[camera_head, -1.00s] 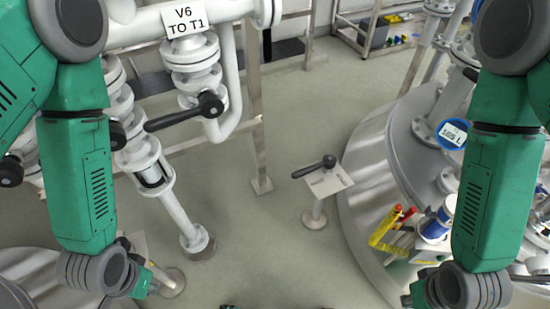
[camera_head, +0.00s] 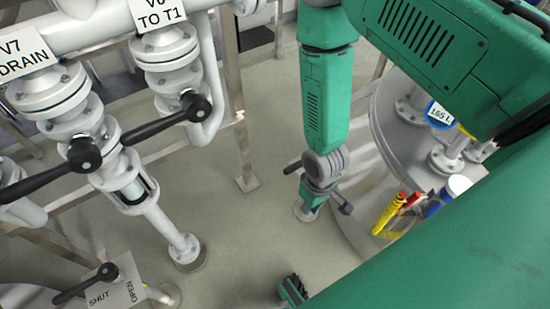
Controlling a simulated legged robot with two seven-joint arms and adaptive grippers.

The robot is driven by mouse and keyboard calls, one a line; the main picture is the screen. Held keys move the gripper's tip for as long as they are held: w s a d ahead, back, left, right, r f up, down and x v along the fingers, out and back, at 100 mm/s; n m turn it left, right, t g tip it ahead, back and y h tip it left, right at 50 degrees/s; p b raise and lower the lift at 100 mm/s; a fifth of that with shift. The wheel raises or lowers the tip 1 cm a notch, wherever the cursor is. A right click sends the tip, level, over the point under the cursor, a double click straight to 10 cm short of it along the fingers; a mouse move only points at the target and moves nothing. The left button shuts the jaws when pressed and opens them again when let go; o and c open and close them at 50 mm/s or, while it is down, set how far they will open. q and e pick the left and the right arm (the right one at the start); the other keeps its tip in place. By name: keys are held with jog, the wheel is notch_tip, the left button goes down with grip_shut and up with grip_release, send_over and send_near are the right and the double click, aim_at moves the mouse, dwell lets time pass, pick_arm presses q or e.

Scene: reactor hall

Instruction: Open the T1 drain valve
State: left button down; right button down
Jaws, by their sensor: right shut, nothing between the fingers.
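A pedestal valve stands on the floor beside the right tank. Its black lever (camera_head: 292,168) shows as a short end pointing left; the knob and plate are mostly hidden behind my right gripper. Its round foot (camera_head: 304,213) shows below. No T1 drain label on it can be read here. My right gripper (camera_head: 319,197) is shut and empty, hanging at the pedestal with its fingers low; whether it touches the lever cannot be told.
The steel tank (camera_head: 375,150) with a 165 L gauge (camera_head: 440,114) stands right. Pipework with V7 DRAIN (camera_head: 24,58) and V6 TO T1 (camera_head: 158,14) labels and black levers is left. A lower-left pedestal plate (camera_head: 112,292) reads SHUT and OPEN. Floor between is clear.

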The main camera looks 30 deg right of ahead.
jog(key=shift+g, duration=0.5)
jog(key=w+b, duration=0.1)
jog(key=w, duration=0.3)
jog(key=w+f+b, duration=0.1)
jog(key=w, duration=0.4)
jog(key=w+d+b, duration=0.1)
jog(key=w, duration=0.4)
jog(key=shift+w+f, duration=0.15)
jog(key=shift+f, duration=0.25)
jog(key=w+d+r+g+b, duration=0.1)
jog(key=w+d+r+b, duration=0.1)
jog(key=w+r, duration=0.3)
jog(key=w+d+r+b, duration=0.1)
jog(key=w+d+r, duration=0.1)
jog(key=w, duration=0.5)
jog(key=s+f+b, duration=0.4)
jog(key=s+f, duration=0.2)
jog(key=f, duration=0.4)
jog(key=shift+d+h, duration=0.15)
jog(key=shift+h, duration=0.15)
jog(key=shift+s, duration=0.1)
